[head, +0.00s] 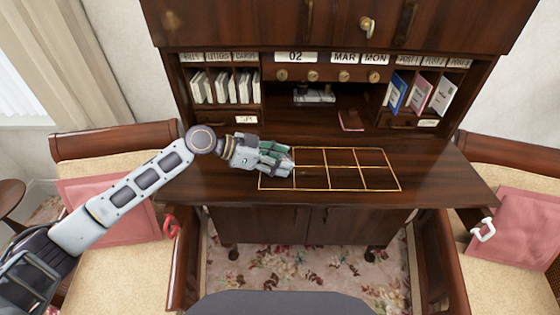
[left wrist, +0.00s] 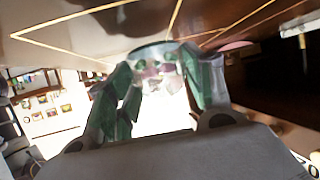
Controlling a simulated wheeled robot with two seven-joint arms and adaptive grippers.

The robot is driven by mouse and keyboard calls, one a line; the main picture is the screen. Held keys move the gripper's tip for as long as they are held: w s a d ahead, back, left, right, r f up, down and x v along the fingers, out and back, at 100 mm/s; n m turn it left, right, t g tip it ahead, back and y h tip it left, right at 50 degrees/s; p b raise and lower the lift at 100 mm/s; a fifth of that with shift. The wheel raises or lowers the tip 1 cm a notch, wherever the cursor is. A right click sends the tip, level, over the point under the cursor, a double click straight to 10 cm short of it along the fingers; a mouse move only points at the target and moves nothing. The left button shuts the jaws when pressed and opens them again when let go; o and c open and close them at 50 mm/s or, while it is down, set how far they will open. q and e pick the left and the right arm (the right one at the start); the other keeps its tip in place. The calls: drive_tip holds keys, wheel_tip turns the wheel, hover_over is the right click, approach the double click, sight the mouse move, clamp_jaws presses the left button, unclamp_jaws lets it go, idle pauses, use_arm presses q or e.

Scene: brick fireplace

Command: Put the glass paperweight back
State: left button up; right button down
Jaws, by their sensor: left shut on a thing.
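My left gripper (head: 274,158) reaches in from the left over the desk top, at the left edge of the gold-lined grid (head: 345,168). In the left wrist view its green-padded fingers (left wrist: 155,85) are closed around a clear, rounded glass thing with purple and whitish bits inside, the glass paperweight (left wrist: 157,66). The desk surface with gold lines shows close beyond it. In the head view the fingers mostly hide the paperweight, and I cannot tell whether it touches the desk. My right gripper is not in view.
The dark wooden desk (head: 440,175) is clear around the grid. Behind it are cubbies with white booklets (head: 222,88), coloured books (head: 418,95), a dark inkstand-like object (head: 314,96) and a small red item (head: 351,121). Chairs with pink cushions (head: 512,222) stand at both sides.

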use_arm(q)
drive_tip(key=shift+f, duration=0.4)
drive_tip(key=shift+f, duration=0.15)
drive_tip(key=o, duration=1.3)
